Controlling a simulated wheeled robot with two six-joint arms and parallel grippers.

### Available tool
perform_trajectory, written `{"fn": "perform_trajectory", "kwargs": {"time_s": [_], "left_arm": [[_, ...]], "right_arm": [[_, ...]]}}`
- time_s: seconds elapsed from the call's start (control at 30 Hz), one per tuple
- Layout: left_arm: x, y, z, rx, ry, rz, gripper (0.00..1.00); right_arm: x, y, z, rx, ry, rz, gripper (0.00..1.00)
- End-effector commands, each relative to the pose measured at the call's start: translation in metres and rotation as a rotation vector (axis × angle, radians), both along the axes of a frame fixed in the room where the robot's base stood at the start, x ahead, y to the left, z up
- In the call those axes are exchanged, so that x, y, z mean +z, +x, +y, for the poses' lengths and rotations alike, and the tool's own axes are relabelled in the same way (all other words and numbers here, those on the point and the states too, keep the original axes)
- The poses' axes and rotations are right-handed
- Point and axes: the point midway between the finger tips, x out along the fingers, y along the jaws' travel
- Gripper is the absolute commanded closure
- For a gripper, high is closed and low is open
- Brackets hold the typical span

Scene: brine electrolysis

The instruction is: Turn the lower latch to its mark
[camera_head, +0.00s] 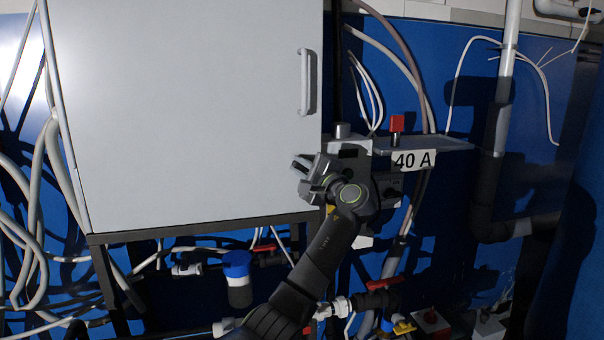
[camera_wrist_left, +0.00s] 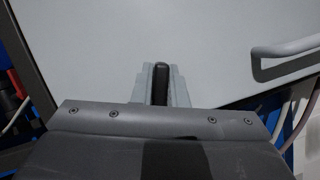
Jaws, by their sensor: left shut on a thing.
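My left gripper (camera_head: 306,172) is at the lower right corner of the grey cabinet door (camera_head: 190,110). In the left wrist view, the fingers of my left gripper (camera_wrist_left: 162,82) are shut on a short dark bar, the lower latch (camera_wrist_left: 161,80), which stands about upright in that picture against the pale door. The gripper hides the latch in the head view. I cannot make out the latch's mark in either view. My right gripper is not in view.
The door handle (camera_head: 307,82) is above the gripper and also shows at right in the left wrist view (camera_wrist_left: 285,50). Pipes, a blue-capped vessel (camera_head: 238,275) and hoses are below.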

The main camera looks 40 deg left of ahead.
Motion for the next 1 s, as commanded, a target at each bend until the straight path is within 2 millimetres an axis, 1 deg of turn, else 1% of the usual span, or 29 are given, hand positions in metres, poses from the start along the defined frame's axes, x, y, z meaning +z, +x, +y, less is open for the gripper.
{"fn": "perform_trajectory", "kwargs": {"time_s": [0.03,0.1,0.43,0.7,1.0], "left_arm": [[-0.003,0.0,0.0,0.0,-0.028,-0.033,1.0],[-0.004,0.0,0.001,0.0,-0.067,-0.078,1.0],[-0.007,-0.001,0.001,0.0,-0.21,-0.244,1.0],[-0.009,-0.001,0.002,0.001,-0.263,-0.307,1.0],[-0.009,-0.001,0.001,0.001,-0.276,-0.32,1.0]], "right_arm": [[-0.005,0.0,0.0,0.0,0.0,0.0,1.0],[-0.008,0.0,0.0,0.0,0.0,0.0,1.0],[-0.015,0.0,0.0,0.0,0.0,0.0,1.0],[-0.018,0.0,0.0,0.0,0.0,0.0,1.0],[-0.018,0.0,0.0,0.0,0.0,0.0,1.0]]}}
